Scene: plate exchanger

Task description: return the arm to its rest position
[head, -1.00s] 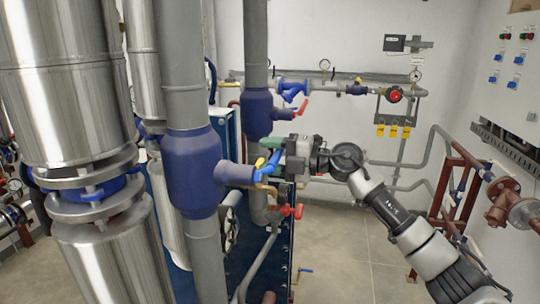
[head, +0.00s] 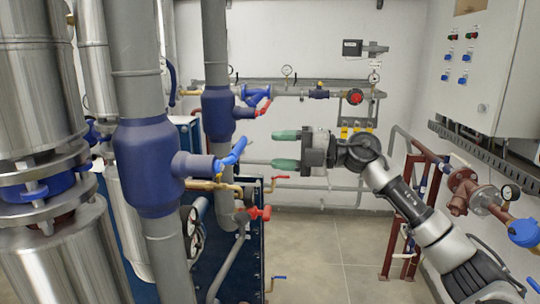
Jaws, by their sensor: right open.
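My right arm (head: 408,200) comes in from the lower right of the head view. Its gripper (head: 285,149) points left, with two green fingers spread apart and nothing between them. The fingers are apart from the blue valve handle (head: 234,152), which angles up to the right from the large blue valve body (head: 150,165) on the grey vertical pipe. My left gripper is not in view.
The plate exchanger (head: 250,235) with red-handled valves (head: 262,212) stands below and left of the gripper. Reddish pipework (head: 462,190) stands at the right, near the control cabinet (head: 490,70). Floor (head: 335,255) is clear in the middle.

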